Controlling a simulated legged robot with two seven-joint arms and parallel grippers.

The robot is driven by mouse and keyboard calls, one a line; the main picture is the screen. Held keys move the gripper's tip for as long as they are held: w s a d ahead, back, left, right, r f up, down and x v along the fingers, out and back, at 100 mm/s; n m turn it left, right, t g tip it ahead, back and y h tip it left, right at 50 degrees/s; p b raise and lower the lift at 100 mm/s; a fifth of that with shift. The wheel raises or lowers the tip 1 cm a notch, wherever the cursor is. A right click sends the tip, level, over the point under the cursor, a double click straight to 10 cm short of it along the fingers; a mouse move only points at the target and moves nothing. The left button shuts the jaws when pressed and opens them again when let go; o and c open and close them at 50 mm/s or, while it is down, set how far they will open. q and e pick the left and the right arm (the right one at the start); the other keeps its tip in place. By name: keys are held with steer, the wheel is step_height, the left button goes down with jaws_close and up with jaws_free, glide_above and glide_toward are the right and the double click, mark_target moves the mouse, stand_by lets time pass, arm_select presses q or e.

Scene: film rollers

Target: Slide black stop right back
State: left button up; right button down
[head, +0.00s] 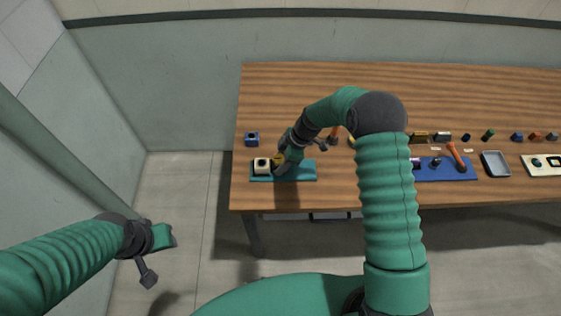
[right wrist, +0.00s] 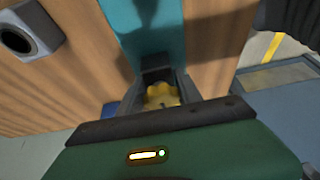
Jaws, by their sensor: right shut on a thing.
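My right gripper (head: 281,165) is down over the teal base (head: 305,173) near the table's left end. In the right wrist view its dark fingers stand on both sides of a yellow ribbed piece (right wrist: 161,96), and it is shut on that piece. A dark block (right wrist: 156,64) shows just beyond the yellow piece against the teal base (right wrist: 150,25); it may be the black stop, but I cannot tell for sure. A cream block (head: 262,165) with a dark hole sits on the left end of the base. My left gripper (head: 168,237) hangs over the floor, left of the table.
A small blue block (head: 251,139) with a hole stands behind the teal base. A blue board (head: 450,173) with an orange-handled tool (head: 456,156), a grey tray (head: 495,164) and several small parts lie to the right. The back of the wooden table (head: 300,85) is clear.

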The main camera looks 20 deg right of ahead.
steer(key=d, duration=0.3)
steer(key=s+d+b, duration=0.1)
steer(key=d, duration=0.2)
steer(key=s+d+b, duration=0.1)
steer(key=d, duration=0.2)
steer(key=shift+s, duration=0.1)
steer(key=shift+r, duration=0.15)
steer(key=c, duration=1.2)
jaws_free()
steer(key=shift+o, duration=1.3)
steer(key=shift+s+d, duration=0.15)
steer(key=shift+d, duration=0.15)
steer(key=shift+r, duration=0.25)
steer(key=v, duration=1.6)
steer(key=shift+d+b, duration=0.15)
steer(key=shift+b, duration=0.25)
